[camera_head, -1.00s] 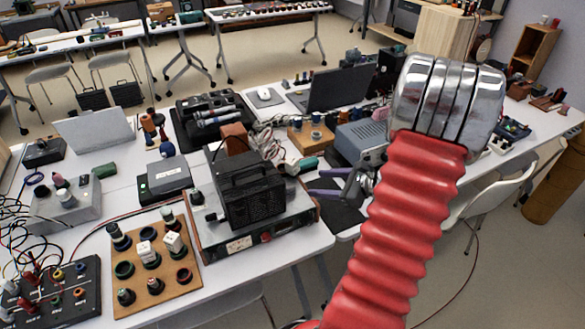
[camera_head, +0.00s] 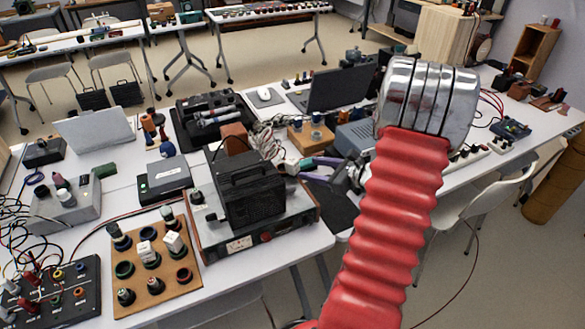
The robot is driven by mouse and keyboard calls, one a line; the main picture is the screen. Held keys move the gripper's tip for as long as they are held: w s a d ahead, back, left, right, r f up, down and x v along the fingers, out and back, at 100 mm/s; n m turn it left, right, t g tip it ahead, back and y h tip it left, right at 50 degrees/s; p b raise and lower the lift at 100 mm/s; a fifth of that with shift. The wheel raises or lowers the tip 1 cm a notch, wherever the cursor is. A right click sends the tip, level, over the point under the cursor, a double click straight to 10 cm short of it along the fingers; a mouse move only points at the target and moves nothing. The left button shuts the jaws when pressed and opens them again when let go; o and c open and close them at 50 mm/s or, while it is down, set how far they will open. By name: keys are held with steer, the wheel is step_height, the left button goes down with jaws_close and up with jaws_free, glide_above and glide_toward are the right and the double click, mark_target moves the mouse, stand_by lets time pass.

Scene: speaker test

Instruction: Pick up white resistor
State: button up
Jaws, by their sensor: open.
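Two white block-shaped parts sit on a wooden board at the front left: one white resistor (camera_head: 174,241) at the right and another white piece (camera_head: 147,233) beside it. I cannot tell which one the task means. The wooden board (camera_head: 158,287) also carries several dark and green round terminals. My gripper (camera_head: 303,170) is open, with its purple fingers pointing left. It is right of the black speaker box, well away from the white pieces. No object shows between the fingers. My red arm and its metal joint fill the right middle.
A black speaker box (camera_head: 249,187) on a wooden-edged unit (camera_head: 265,240) stands between my gripper and the board. A black terminal panel (camera_head: 60,300) with wires is at the lower left. A grey device (camera_head: 165,178) lies behind the board. Some bare white table (camera_head: 235,277) shows in front.

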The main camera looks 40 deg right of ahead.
mark_target(297, 167)
steer(key=shift+x, duration=2.2)
steer(key=shift+x, duration=2.6)
steer(key=shift+s, duration=0.1)
steer(key=c, duration=1.3)
steer(key=shift+o, duration=0.2)
steer(key=shift+r, duration=4.95)
